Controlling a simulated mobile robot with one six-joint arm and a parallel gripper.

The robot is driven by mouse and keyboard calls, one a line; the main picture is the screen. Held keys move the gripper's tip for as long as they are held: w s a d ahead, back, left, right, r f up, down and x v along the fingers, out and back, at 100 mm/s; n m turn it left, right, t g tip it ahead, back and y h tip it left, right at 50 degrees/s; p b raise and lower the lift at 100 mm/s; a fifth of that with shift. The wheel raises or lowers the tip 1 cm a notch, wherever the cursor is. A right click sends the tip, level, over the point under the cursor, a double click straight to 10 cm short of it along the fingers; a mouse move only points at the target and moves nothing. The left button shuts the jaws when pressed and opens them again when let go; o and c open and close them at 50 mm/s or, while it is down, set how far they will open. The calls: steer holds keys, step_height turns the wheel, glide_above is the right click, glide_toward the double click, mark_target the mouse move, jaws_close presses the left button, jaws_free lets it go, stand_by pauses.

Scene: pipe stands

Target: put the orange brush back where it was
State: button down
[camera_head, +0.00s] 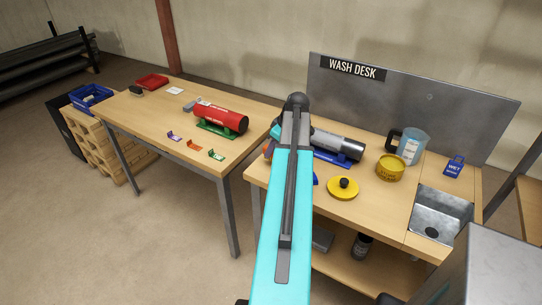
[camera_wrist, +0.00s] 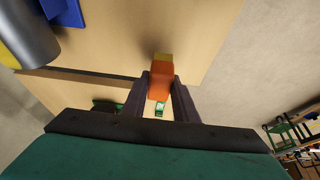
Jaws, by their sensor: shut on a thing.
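The orange brush (camera_wrist: 160,86) is between the two dark fingers of my gripper (camera_wrist: 161,77) in the wrist view. The fingers are shut on it, and its yellowish end points away from me. It is over a wooden desk top; whether it touches the wood I cannot tell. In the head view my turquoise arm covers most of my gripper, and only a small orange patch shows at the arm's left edge, by the left end of the wash desk (camera_head: 310,193).
A grey cylinder on a blue stand (camera_head: 335,157) lies close right of my arm. A yellow lid (camera_head: 342,188), yellow tin (camera_head: 390,168), jug (camera_head: 411,147) and sink (camera_head: 440,215) are further right. The left table (camera_head: 150,118) holds a red cylinder (camera_head: 220,118) and small coloured pieces.

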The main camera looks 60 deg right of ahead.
steer(key=shift+f+p, duration=0.6)
steer(key=shift+f, duration=0.8)
steer(key=shift+f, duration=0.15)
steer(key=c, duration=1.4)
jaws_free()
steer(key=shift+r, duration=0.25)
steer(key=b+v, duration=0.3)
steer(key=v, duration=0.9)
